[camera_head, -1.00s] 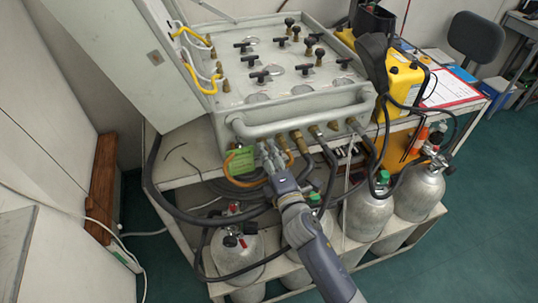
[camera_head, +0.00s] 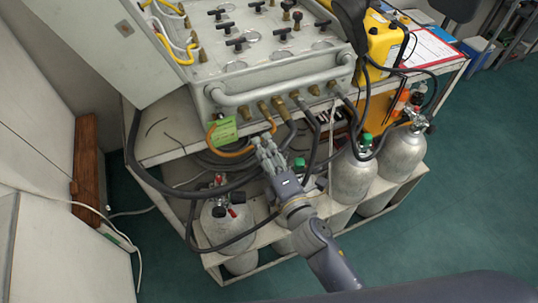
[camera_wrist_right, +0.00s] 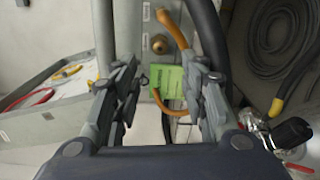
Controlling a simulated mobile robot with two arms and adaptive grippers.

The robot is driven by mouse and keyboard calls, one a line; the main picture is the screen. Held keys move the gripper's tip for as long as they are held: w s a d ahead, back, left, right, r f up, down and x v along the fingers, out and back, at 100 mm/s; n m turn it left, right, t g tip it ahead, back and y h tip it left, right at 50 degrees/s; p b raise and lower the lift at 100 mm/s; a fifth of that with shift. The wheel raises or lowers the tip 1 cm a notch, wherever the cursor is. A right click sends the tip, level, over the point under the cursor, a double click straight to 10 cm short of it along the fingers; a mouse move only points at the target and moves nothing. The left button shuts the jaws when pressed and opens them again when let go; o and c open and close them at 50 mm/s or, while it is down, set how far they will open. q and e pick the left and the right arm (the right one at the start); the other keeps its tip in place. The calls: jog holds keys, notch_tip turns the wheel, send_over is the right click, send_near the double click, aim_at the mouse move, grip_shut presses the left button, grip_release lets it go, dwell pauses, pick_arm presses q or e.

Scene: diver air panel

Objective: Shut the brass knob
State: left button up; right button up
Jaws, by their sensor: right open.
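The grey panel box (camera_head: 225,88) has several brass fittings along its front, one of them a brass fitting (camera_head: 262,109) above my right gripper. I cannot tell which brass part is the knob. A round brass piece (camera_wrist_right: 160,44) shows beyond my fingers in the right wrist view. My right gripper (camera_head: 268,142) is below the row of fittings, apart from them as far as I can see. In the right wrist view the gripper (camera_wrist_right: 163,72) has its fingers spread, with nothing held between them. My left gripper is out of view.
A green tag (camera_head: 223,131) and an orange hose hang left of the gripper. Black hoses loop around it. Gas cylinders (camera_head: 353,175) stand on the white cart below. A grey bar handle (camera_head: 285,86) runs above the fittings.

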jog(key=shift+v, duration=0.9)
jog(key=s+d+f+m+g+h, duration=0.1)
jog(key=s+d+f+m+g, duration=0.2)
jog(key=f, duration=0.9)
jog(key=s+d+f+m+g+h, duration=0.1)
jog(key=s+d+f+m+g, duration=0.2)
jog(key=f, duration=0.8)
jog(key=s+d+f+m+g+h, duration=0.15)
jog(key=s+f+m, duration=0.25)
jog(key=f, duration=0.8)
jog(key=s+d+f+m+g, duration=0.2)
jog(key=s+f, duration=0.4)
jog(key=s, duration=0.4)
jog(key=s+d+f+m+g+h, duration=0.1)
jog(key=s+d+f+m+g, duration=0.2)
jog(key=s, duration=0.7)
jog(key=s+d+f+m+g+h, duration=0.1)
jog(key=s+d+f+m+g, duration=0.2)
jog(key=s+f, duration=0.6)
jog(key=s+d+m, duration=0.1)
jog(key=d+m, duration=0.1)
jog(key=d, duration=0.1)
jog(key=shift+s+d+f+m, duration=0.2)
jog(key=shift+s+d+m, duration=0.2)
jog(key=shift+g, duration=0.25)
